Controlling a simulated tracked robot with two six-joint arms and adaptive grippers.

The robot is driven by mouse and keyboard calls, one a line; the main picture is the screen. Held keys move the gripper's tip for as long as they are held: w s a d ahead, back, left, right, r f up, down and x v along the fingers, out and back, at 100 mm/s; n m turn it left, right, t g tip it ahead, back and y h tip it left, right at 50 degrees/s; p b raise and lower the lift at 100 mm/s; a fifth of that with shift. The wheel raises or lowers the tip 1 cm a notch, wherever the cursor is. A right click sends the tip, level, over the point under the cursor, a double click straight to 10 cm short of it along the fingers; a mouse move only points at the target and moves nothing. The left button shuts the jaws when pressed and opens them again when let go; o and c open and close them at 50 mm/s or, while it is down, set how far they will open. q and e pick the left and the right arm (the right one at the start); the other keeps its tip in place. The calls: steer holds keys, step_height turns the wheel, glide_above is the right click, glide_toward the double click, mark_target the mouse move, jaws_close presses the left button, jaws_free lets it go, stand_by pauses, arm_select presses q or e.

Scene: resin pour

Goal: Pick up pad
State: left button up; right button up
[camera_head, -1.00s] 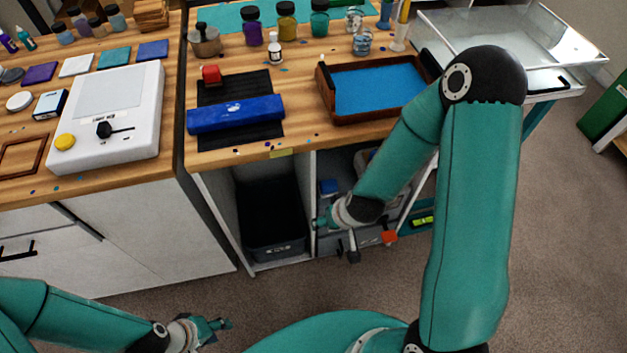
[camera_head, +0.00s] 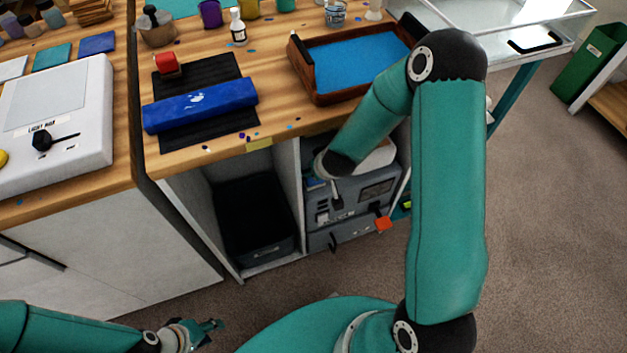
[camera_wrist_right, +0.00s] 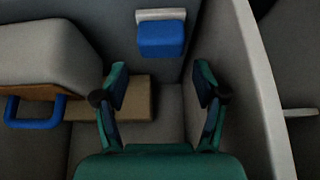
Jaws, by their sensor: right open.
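I cannot tell for certain which thing is the pad. In the right wrist view, a tan flat block (camera_wrist_right: 139,104) lies on the shelf floor, partly behind the left finger. A blue block (camera_wrist_right: 161,40) with a pale top edge sits on the wall ahead. My right gripper (camera_wrist_right: 162,88) is open and empty, its fingers either side of a bare patch of shelf, below the blue block.
A grey body with a blue handle (camera_wrist_right: 35,123) stands left of my right gripper; a pale cabinet wall (camera_wrist_right: 258,80) is close on its right. A dark bin (camera_head: 255,215) fills the left cabinet bay. A grey machine (camera_head: 355,205) sits in the right bay.

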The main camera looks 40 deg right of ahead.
steer(key=x, duration=0.1)
steer(key=b+x, duration=0.1)
steer(key=x, duration=0.2)
steer(key=shift+s+a+f, duration=0.15)
steer(key=shift+f, duration=0.25)
steer(key=shift+w+f, duration=0.3)
steer(key=shift+f, duration=0.1)
steer(key=c, duration=1)
steer(key=shift+r, duration=0.1)
steer(key=shift+r, duration=0.1)
